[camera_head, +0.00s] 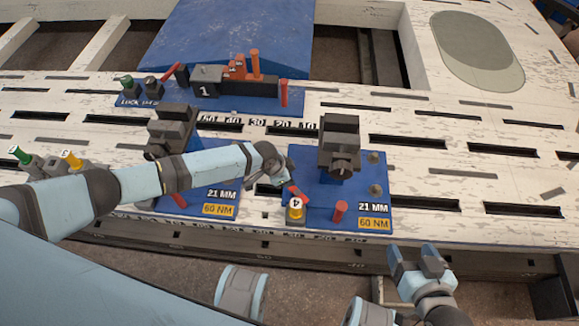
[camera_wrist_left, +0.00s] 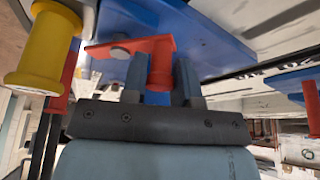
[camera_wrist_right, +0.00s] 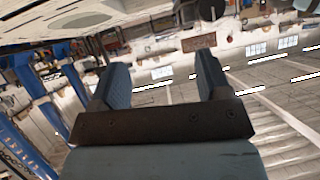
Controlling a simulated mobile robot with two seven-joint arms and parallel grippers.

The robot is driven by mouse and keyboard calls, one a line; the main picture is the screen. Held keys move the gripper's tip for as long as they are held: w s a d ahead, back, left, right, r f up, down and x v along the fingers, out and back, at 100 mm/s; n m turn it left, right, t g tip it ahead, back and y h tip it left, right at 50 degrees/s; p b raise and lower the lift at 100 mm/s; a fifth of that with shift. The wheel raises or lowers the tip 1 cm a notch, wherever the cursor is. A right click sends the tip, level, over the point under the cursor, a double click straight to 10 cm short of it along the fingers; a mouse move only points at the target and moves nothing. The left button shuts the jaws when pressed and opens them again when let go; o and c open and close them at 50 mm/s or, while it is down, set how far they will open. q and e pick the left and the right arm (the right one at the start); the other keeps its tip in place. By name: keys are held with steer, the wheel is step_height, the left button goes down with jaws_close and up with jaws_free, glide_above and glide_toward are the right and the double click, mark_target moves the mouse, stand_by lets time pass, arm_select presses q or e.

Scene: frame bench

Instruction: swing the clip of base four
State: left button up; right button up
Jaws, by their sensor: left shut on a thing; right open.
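Base four is a blue plate (camera_head: 320,215) right of centre in the head view, carrying a dark clamp block (camera_head: 340,150) and a yellow post with a white cap marked 4 (camera_head: 296,208). Its red clip (camera_head: 293,190) is beside that post. My left gripper (camera_head: 284,181) is at the clip. In the left wrist view the red clip (camera_wrist_left: 130,46) is a flat arm with an upright red peg, and my left gripper (camera_wrist_left: 162,85) is shut on the peg. The yellow post (camera_wrist_left: 42,50) stands at left there. My right gripper (camera_head: 418,262) is open and empty before the bench's front edge.
A second red peg (camera_head: 340,210) stands on the plate's front right. Another blue base (camera_head: 222,198) is to the left, partly behind my left arm. Base one (camera_head: 205,82) is at the back. The slotted white bench (camera_head: 460,190) is clear to the right.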

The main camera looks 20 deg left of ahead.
arm_select(q)
steer(key=n+p, duration=0.1)
steer(key=p, duration=0.1)
steer(key=s+n+y+p, duration=0.1)
steer(key=p, duration=0.1)
steer(key=s+n+t+p, duration=0.1)
steer(key=n+p, duration=0.1)
steer(key=shift+a+r, duration=0.2)
steer(key=shift+r, duration=0.1)
steer(key=shift+s+f+n+t+y+p, duration=0.15)
steer(key=shift+n+t+y+p, duration=0.1)
steer(key=shift+n+p, duration=0.35)
steer(key=shift+s+f+n+t+y+p, duration=0.15)
steer(key=shift+n+y+p, duration=0.1)
steer(key=shift+n+p, duration=0.35)
arm_select(e)
steer(key=shift+s+d+r+g+h, duration=0.15)
steer(key=shift+d+r+g, duration=0.1)
steer(key=shift+r, duration=0.5)
steer(key=shift+s+d+r+g+h, duration=0.15)
steer(key=shift+d+r, duration=0.1)
steer(key=shift+r, duration=0.45)
steer(key=shift+f, duration=0.2)
arm_select(q)
steer(key=o, duration=0.9)
steer(key=shift+a, duration=0.1)
arm_select(e)
steer(key=shift+w+r, duration=0.1)
